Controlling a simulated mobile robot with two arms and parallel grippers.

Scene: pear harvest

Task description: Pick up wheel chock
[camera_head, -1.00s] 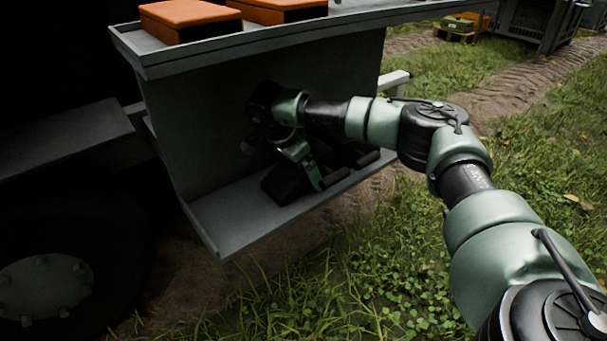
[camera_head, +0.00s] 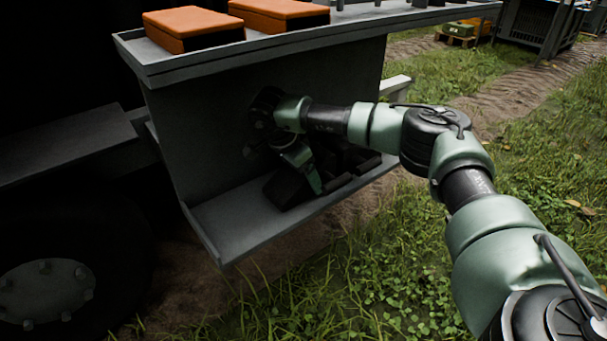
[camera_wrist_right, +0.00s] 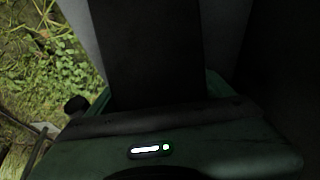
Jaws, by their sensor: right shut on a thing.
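A black wheel chock (camera_head: 286,188) sits in shadow on the low grey shelf (camera_head: 226,219) under the bench top. My right gripper (camera_head: 314,186) reaches down to it from above, with one green finger against its near side. In the right wrist view, a dark block, the chock (camera_wrist_right: 145,55), fills the space between the jaws (camera_wrist_right: 152,98), which are shut on it. The chock looks to be at shelf level; I cannot tell whether it is lifted clear. My left gripper is out of view.
Another dark chock-like shape (camera_head: 362,163) lies right of the gripper on the shelf. A grey back panel and the overhanging top (camera_head: 300,45) with orange boxes (camera_head: 193,28) enclose the space. A large wheel (camera_head: 45,290) stands at left. Grass lies open at right.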

